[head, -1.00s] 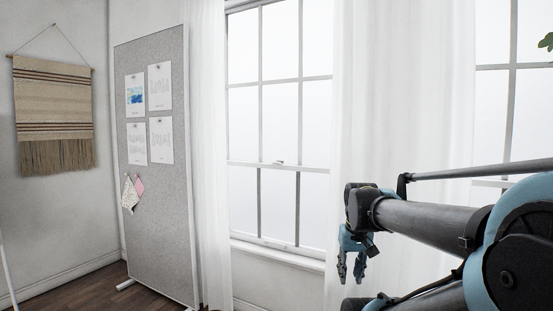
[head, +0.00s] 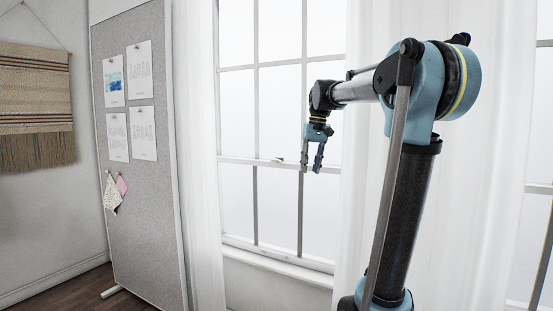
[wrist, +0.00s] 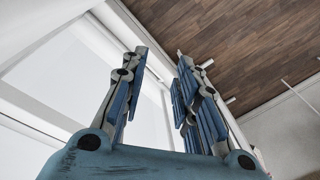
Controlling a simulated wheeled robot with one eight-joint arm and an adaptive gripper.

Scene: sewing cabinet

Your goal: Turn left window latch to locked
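The left window (head: 237,95) has a grey-white frame with several panes, between white curtains. Its latch (head: 278,160) is a small light piece on the horizontal meeting rail at mid height; which way it is turned is too small to tell. My gripper (head: 312,169) hangs with fingers down, just right of the latch in the head view and at about its height. How far it stands from the window I cannot tell. In the wrist view my gripper's two blue fingers (wrist: 160,55) are apart with nothing between them. The latch cannot be made out there.
White curtains (head: 203,150) hang on both sides of the window, the right one behind my arm. A grey pinboard (head: 148,210) with papers stands on the left. The sill (head: 270,262) juts out below the window. Wooden floor (wrist: 240,40) is clear in the wrist view.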

